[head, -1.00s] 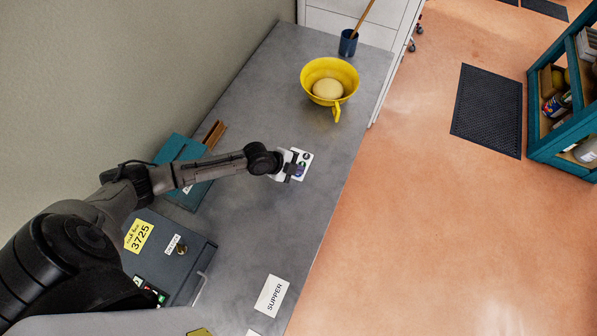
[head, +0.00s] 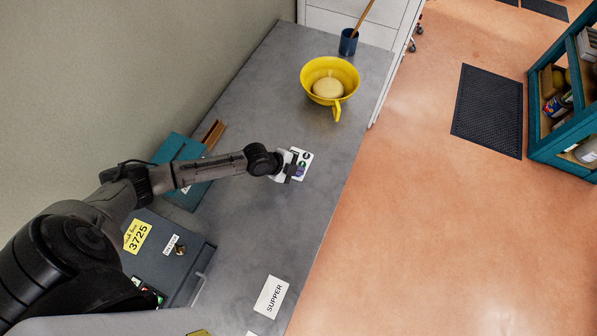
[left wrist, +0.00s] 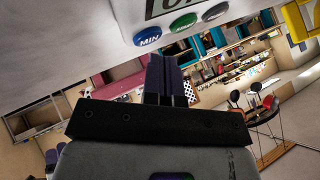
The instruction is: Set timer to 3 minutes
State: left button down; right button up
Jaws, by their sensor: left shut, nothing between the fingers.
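The timer (head: 307,156) is a small white device on the grey counter, partly covered by my left gripper in the head view. In the left wrist view its white face (left wrist: 125,12) is at the top, with part of a display. A blue button marked MIN (left wrist: 147,36), a green button (left wrist: 183,20) and a grey button (left wrist: 215,11) show below the display. My left gripper (head: 297,172) is shut and empty at the timer's near left side. In the left wrist view its closed fingertips (left wrist: 163,62) are just below the MIN and green buttons. My right gripper is out of view.
A yellow colander (head: 318,72) with a pale round thing in it and a blue cup (head: 348,43) stand farther back. A teal box (head: 180,150) and a grey box (head: 165,250) lie along the wall. A SUPPER card (head: 271,297) lies nearer. Counter around the timer is clear.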

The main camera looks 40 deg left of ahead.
pick_arm(q)
jog(key=shift+f, duration=0.2)
jog(key=shift+f+b, duration=0.2)
jog(key=shift+b, duration=0.2)
dwell(0.3)
jog(key=shift+r, duration=0.15)
jog(key=shift+r+p, duration=0.7)
jog(key=shift+r, duration=0.1)
jog(key=shift+r+p, duration=0.8)
jog(key=shift+r, duration=0.1)
notch_tip(320, 180, up, 4)
jog(key=p, duration=0.3)
